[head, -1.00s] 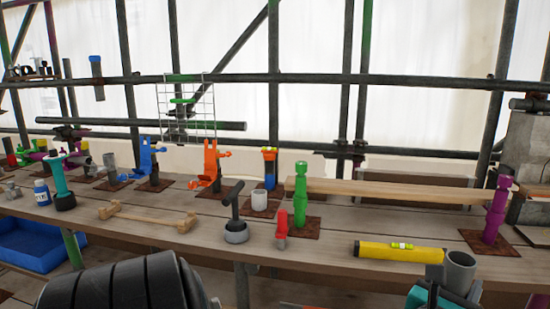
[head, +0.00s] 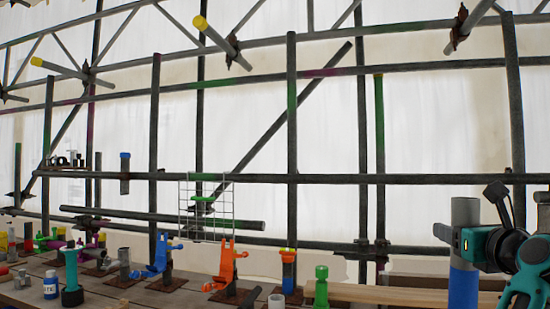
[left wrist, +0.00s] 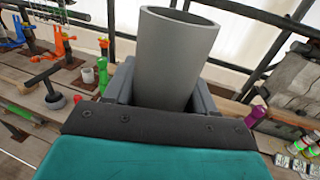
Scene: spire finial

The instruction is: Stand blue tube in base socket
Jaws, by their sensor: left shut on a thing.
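The blue tube (head: 464,285) is upright at the right of the head view, with a bare grey upper part and a blue lower part. Its lower end is out of frame. My left gripper (head: 466,243) is shut around the grey part. In the left wrist view the tube's grey open end (left wrist: 177,60) stands between the two grey jaws (left wrist: 163,92); its blue part is hidden there. Several rusty base plates with fittings stand on the bench, one with a grey socket (head: 124,262); I cannot tell which is the tube's socket. My right gripper is not in view.
Scaffold poles and a wire grid (head: 205,208) stand behind the bench. An orange clamp (head: 229,264), a blue clamp (head: 163,256) and a green post (head: 321,287) line the bench. A long timber plank (head: 375,294) lies right of the green post.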

